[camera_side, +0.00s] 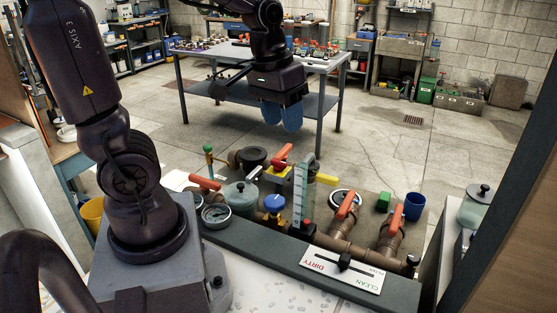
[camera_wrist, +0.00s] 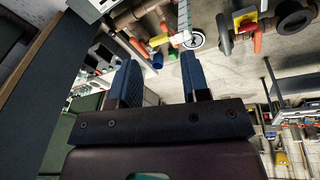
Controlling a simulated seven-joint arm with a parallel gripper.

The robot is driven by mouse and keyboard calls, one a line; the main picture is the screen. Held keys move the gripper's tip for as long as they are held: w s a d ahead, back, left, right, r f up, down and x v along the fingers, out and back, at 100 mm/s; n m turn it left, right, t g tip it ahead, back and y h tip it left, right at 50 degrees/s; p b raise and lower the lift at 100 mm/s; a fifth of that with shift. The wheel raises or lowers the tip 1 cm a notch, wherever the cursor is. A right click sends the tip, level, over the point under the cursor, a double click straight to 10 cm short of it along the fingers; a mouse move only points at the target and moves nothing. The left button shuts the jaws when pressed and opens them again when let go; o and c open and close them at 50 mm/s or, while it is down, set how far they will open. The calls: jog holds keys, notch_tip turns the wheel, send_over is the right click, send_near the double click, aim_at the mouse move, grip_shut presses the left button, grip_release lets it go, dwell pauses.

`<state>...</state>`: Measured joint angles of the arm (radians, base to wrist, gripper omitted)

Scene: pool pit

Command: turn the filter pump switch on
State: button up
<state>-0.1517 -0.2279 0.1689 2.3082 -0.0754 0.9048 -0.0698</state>
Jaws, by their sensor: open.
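My gripper (camera_side: 282,118) is open and empty, its two blue fingers hanging above the floor behind the pipework, apart from every fitting. In the wrist view its fingers (camera_wrist: 158,62) stand apart with nothing between them. No part carries a readable pump switch label. A yellow block with a red part (camera_side: 276,172) sits farther back; a yellow and red fitting also shows in the wrist view (camera_wrist: 245,20). I cannot tell which is the filter pump switch, nor its position.
Orange-handled valves (camera_side: 347,204) (camera_side: 395,219), a pressure gauge (camera_side: 216,213), a blue knob (camera_side: 274,203) and a clear tube (camera_side: 300,190) crowd the pipework. A white DIRTY/CLEAN slider plate (camera_side: 342,268) lies in front. A blue cup (camera_side: 414,206) stands right. A workbench (camera_side: 320,65) stands behind.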

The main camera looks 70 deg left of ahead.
jog(key=w+a+f+n+g, duration=0.2)
jog(key=w+a+f+n, duration=0.2)
jog(key=a+f+n, duration=0.45)
jog(key=n, duration=1.4)
send_near(279, 161)
jog(key=shift+m, duration=0.25)
notch_tip(279, 161, down, 9)
jog(key=shift+d+f, duration=0.15)
jog(key=shift+c, duration=0.4)
grip_shut()
